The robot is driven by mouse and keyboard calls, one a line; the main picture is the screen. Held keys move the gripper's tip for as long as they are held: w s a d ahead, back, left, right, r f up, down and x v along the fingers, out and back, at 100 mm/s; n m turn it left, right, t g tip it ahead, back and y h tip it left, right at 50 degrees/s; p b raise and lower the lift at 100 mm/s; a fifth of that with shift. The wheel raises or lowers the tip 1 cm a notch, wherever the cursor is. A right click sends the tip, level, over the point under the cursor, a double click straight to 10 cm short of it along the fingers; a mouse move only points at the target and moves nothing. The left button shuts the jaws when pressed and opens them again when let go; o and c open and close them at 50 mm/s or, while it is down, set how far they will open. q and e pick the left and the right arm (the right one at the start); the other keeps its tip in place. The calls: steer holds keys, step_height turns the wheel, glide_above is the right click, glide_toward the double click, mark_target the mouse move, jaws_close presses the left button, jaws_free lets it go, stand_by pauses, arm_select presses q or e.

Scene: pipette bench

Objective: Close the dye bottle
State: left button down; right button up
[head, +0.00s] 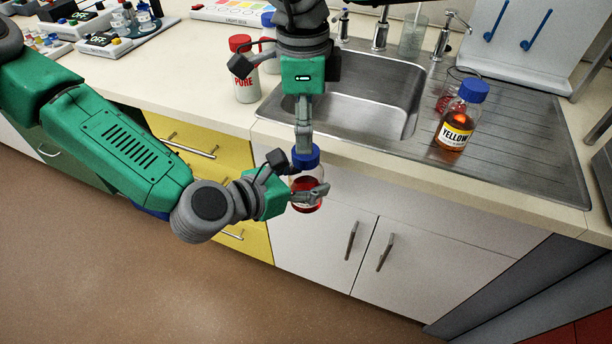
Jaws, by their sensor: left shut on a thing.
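A clear bottle of red dye (304,196) is held in the air in front of the sink cabinet, close to upright. My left gripper (318,194) comes in from the left and is shut on the bottle's body. A blue cap (306,156) is at the bottle's top; I cannot tell how tightly it sits on the neck. My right gripper (304,146) points straight down at the cap from above. Its fingers are seen narrow, edge-on, at the cap, so their opening and grip are unclear.
A blue-capped YELLOW bottle (456,128) stands on the drainboard right of the sink (350,105). A red-capped PURE bottle (245,88) stands left of the sink. The counter edge and yellow drawers (190,140) lie behind the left arm.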

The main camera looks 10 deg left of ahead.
step_height(320, 180, up, 6)
steer(key=shift+f, duration=0.1)
stand_by(0.4)
steer(key=s+d+f+n+t+h, duration=0.1)
steer(key=s+d+f+n, duration=0.3)
steer(key=d+f, duration=0.6)
steer(key=s+d+f+n+t, duration=0.25)
steer(key=d+f+n, duration=0.25)
steer(key=d+f, duration=0.5)
steer(key=s+d+f+n+t+h, duration=0.1)
steer(key=s+d+f+n, duration=0.35)
steer(key=f, duration=0.85)
steer(key=s+d+f+n+g+y, duration=0.2)
steer(key=s+d+f+n+g, duration=0.1)
steer(key=s+d, duration=0.7)
steer(key=s+f+g, duration=0.1)
steer(key=s, duration=0.2)
steer(key=shift+s+d, duration=0.35)
steer(key=shift+a+r+n, duration=0.1)
steer(key=shift+a+n, duration=0.05)
steer(key=shift+n, duration=0.1)
